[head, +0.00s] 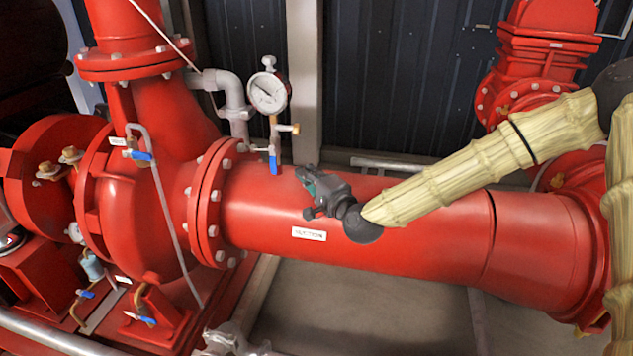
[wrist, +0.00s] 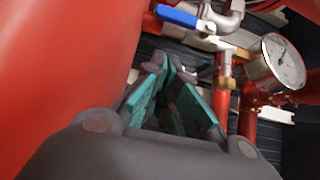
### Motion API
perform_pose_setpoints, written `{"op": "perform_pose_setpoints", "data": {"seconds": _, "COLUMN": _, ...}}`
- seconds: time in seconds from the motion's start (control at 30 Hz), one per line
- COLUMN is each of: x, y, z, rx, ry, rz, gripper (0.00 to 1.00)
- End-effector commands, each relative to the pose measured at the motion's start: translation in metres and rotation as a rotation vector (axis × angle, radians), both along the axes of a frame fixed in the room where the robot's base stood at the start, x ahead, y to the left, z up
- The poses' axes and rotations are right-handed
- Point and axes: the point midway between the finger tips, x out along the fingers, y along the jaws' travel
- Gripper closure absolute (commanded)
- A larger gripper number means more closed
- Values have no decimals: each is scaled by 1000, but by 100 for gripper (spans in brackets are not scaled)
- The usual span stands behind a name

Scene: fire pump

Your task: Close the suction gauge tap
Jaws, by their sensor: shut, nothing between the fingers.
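The suction gauge tap has a blue lever (head: 273,160) that hangs down below a brass fitting (head: 275,127), just above the big red suction pipe (head: 400,220). The round white-faced gauge (head: 268,92) stands above it and also shows at right in the wrist view (wrist: 283,58). My gripper (head: 304,176), dark grey with teal finger pads, is over the pipe, right of the lever and apart from it in the picture. In the wrist view its fingers (wrist: 172,68) are together and empty. A blue lever (wrist: 178,15) shows at the top there; I cannot tell whether it is the same one.
A bolted red flange (head: 207,205) and the pump casing (head: 145,220) stand left of the tap. Another blue-handled tap (head: 141,155) is on the casing. A grey bent pipe (head: 232,92) runs behind the gauge. A post (head: 304,80) and dark wall are behind.

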Motion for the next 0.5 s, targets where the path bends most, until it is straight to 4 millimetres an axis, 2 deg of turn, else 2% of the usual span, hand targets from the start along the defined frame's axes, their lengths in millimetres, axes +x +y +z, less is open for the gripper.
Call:
{"op": "perform_pose_setpoints", "data": {"seconds": 0.07, "x": 12, "y": 7, "z": 0, "rx": -1, "ry": 0, "rz": 1, "gripper": 100}}
{"op": "perform_pose_setpoints", "data": {"seconds": 0.3, "x": 18, "y": 32, "z": 0, "rx": -1, "ry": 0, "rz": 1, "gripper": 100}}
{"op": "perform_pose_setpoints", "data": {"seconds": 0.5, "x": 21, "y": 42, "z": 0, "rx": 0, "ry": 0, "rz": 0, "gripper": 100}}
